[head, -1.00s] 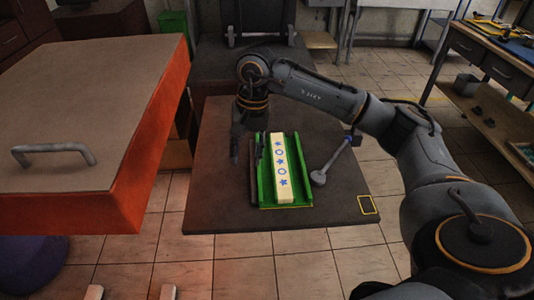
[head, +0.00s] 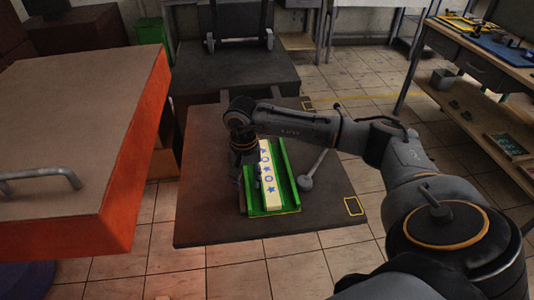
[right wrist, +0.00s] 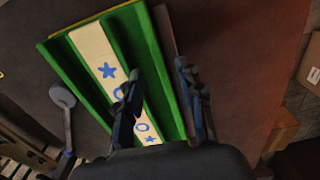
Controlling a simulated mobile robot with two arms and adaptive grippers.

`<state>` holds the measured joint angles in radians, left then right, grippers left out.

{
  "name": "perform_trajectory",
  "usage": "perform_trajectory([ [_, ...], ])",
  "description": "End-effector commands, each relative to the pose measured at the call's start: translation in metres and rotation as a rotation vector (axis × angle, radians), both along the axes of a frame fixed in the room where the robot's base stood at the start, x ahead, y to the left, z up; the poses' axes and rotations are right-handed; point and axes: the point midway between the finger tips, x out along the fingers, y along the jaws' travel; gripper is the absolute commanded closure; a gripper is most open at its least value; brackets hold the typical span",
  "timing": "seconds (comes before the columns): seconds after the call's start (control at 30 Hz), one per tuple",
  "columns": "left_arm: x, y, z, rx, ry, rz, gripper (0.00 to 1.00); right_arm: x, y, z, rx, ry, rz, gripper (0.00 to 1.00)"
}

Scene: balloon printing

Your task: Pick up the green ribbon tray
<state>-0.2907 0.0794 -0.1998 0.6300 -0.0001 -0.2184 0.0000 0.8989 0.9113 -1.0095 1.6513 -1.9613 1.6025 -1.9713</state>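The green ribbon tray (head: 287,172) lies on a dark brown table (head: 210,228). A cream ribbon strip (head: 268,188) with blue stars and circles lies lengthwise in it. My right gripper (head: 249,180) is at the tray's left long side in the head view. In the right wrist view the tray (right wrist: 80,85) lies below the gripper (right wrist: 160,105), whose fingers are spread. One finger is over the ribbon side and the other is beyond the tray's outer edge, with the side wall between them. I cannot tell whether either finger touches it. My left gripper is not in view.
A grey round-headed tool (head: 306,181) lies just right of the tray. A yellow-outlined square (head: 354,206) marks the table's right part. An orange-sided cabinet (head: 130,170) with a handle stands left. A workbench (head: 490,70) stands at the far right.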

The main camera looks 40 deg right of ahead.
Motion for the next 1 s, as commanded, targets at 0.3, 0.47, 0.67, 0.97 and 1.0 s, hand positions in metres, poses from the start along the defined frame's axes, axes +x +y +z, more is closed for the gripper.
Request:
perform_trajectory([
  [0.3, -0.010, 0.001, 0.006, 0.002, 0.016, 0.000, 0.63, 0.000, 0.000, -0.025, 0.001, -0.001, 0.001, 0.62],
  [0.47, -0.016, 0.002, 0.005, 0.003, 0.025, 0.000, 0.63, 0.000, 0.000, -0.024, 0.001, -0.001, 0.001, 0.68],
  [0.67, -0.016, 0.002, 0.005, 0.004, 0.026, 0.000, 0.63, 0.000, 0.000, -0.024, 0.001, -0.001, 0.001, 1.00],
  [0.97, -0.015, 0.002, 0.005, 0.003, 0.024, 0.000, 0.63, 0.001, 0.000, -0.023, 0.000, -0.002, 0.000, 1.00],
  [1.0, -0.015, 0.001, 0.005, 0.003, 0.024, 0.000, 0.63, 0.001, 0.000, -0.023, 0.000, -0.002, 0.000, 1.00],
])
